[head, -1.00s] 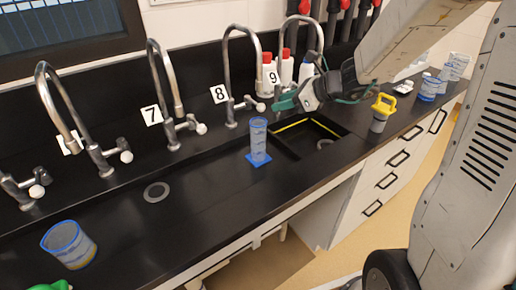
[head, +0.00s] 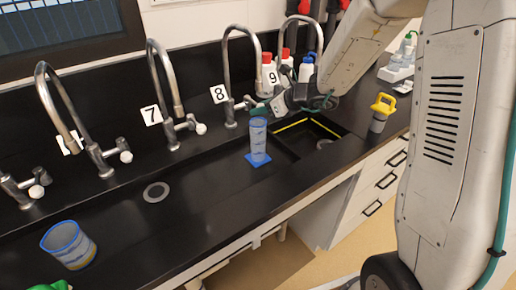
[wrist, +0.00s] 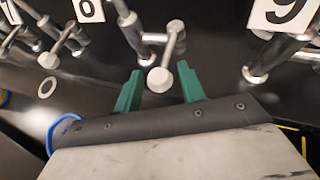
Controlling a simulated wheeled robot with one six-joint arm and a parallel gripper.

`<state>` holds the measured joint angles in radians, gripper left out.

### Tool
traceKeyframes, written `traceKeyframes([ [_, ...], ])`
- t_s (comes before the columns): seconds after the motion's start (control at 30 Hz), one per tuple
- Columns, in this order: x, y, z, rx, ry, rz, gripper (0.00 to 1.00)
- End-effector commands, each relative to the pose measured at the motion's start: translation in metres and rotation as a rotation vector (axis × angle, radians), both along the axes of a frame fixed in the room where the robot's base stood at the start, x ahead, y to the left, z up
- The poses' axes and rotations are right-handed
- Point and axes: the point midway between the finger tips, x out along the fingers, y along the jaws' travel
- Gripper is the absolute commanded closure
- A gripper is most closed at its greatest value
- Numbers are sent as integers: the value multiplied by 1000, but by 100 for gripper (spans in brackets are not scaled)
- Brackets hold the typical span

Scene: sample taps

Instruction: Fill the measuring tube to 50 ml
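The measuring tube (head: 258,142) is a clear blue cylinder upright on a square blue base in the black sink area. In the head view it is below the spout of tap 8 (head: 226,72); I see no water stream, and its fill level is too small to read. My gripper (head: 262,108) is above and behind the tube, at tap 8's handle, which it largely hides there. In the wrist view my gripper's green fingers (wrist: 160,70) are apart, with the tap's metal handle (wrist: 160,78) between them. A blue rim (wrist: 62,128), probably the tube's, shows at lower left.
Tap 7 (head: 165,80) and another tap (head: 62,110) stand to the left. A blue beaker (head: 68,246) stands at the front left. Red-capped bottles (head: 268,78) are behind my gripper. A yellow-topped container (head: 380,112) stands right of the recessed basin (head: 312,128).

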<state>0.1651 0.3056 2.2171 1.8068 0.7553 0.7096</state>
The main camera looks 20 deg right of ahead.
Motion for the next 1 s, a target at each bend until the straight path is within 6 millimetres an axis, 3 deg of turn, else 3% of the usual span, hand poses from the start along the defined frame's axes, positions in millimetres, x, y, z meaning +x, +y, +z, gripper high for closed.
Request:
traceKeyframes([
  [0.43, 0, -1, 1, 0, -2, 0, 60],
  [1.0, -44, -39, 34, -1, -2, -1, 60],
])
